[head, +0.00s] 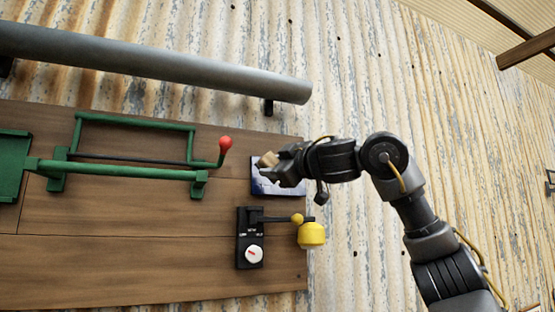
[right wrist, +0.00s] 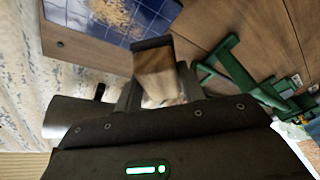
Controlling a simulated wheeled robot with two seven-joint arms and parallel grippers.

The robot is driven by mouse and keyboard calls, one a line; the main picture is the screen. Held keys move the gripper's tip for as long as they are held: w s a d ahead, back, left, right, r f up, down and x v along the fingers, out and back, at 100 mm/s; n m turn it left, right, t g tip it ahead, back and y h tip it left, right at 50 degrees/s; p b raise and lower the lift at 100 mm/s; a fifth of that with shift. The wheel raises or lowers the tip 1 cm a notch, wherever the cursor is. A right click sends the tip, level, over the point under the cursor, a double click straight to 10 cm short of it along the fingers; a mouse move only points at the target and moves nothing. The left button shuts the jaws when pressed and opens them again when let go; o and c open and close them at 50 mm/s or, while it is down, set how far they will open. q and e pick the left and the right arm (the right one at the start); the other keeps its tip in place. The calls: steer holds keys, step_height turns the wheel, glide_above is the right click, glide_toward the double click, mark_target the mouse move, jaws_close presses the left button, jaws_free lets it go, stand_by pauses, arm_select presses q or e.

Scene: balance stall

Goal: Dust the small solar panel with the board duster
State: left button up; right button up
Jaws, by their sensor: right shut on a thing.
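The small solar panel (head: 260,184) is a dark blue tile with pale grid lines, on the wooden board near its right edge. In the right wrist view the panel (right wrist: 150,20) shows at the top with a patch of tan dust on it. My right gripper (head: 275,163) is in front of the panel and hides part of it. It is shut on the board duster (head: 266,158), a light wooden block that also shows between the fingers in the right wrist view (right wrist: 158,78). I cannot tell whether the duster touches the panel. My left gripper is not in view.
A green metal frame with a red-knobbed lever (head: 225,143) is left of the panel. Below the panel are a black switch box (head: 242,225) with a white dial and an arm bearing a yellow weight (head: 311,235). A grey pipe (head: 170,65) runs above. Corrugated wall stands behind.

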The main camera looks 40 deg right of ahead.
steer(key=shift+s+d+r, duration=0.2)
steer(key=shift+s+r, duration=0.05)
steer(key=shift+r, duration=0.15)
steer(key=w+d+f+p, duration=0.1)
steer(key=w+d+p, duration=0.1)
steer(key=w, duration=0.3)
steer(key=shift+w+p, duration=0.4)
steer(key=shift+p, duration=0.3)
steer(key=shift+w+d+f, duration=0.1)
steer(key=shift+w+d, duration=0.2)
steer(key=shift+w, duration=0.6)
steer(key=shift+s+d, duration=0.1)
steer(key=shift+d, duration=0.05)
steer(key=shift+s+d, duration=0.35)
steer(key=shift+d, duration=0.5)
steer(key=shift+s+d, duration=0.3)
steer(key=shift+d, duration=0.5)
